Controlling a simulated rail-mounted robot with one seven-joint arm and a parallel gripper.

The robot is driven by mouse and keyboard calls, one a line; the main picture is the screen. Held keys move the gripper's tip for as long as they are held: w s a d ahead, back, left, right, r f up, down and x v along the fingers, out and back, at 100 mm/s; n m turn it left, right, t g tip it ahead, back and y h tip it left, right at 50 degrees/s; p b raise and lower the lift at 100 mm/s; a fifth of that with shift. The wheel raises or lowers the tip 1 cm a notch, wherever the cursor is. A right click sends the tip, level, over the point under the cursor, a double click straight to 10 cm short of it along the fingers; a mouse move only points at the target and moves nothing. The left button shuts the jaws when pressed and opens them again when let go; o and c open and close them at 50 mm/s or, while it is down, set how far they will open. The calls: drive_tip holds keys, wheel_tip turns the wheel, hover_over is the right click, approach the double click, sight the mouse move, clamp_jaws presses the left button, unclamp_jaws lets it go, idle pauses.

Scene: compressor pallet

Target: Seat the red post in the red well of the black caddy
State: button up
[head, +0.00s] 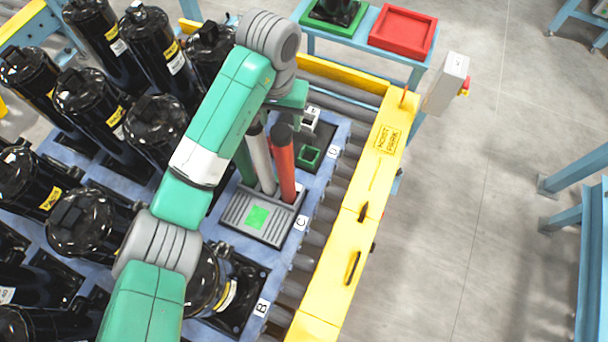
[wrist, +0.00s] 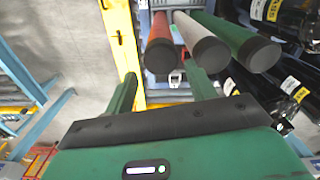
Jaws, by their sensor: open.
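The red post (head: 287,181) stands upright, black cap on top, in a grey ribbed holder (head: 236,207). A white post (head: 261,165) and a green post (head: 245,166) stand beside it. In the wrist view the red post (wrist: 160,27) is leftmost, then the white and green ones. The black caddy (head: 324,134) lies behind the holder, showing a green well (head: 308,156) and a white well (head: 311,118).
Several black compressors (head: 155,125) crowd the blue pallet on the left. A yellow rail (head: 365,205) runs along the right side. A red tray (head: 402,29) and a green tray (head: 325,22) sit on a blue stand at the back. The floor on the right is open.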

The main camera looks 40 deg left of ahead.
sight(278, 131)
drive_tip(key=shift+s+a+f, duration=0.2)
drive_tip(key=shift+s, duration=0.1)
wheel_tip(278, 131, down, 2)
drive_tip(key=shift+f, duration=0.25)
wheel_tip(278, 131, down, 5)
drive_tip(key=shift+w+d+f+p, duration=0.1)
drive_tip(key=shift+d+p, duration=0.05)
drive_tip(key=shift+p, duration=0.25)
clamp_jaws()
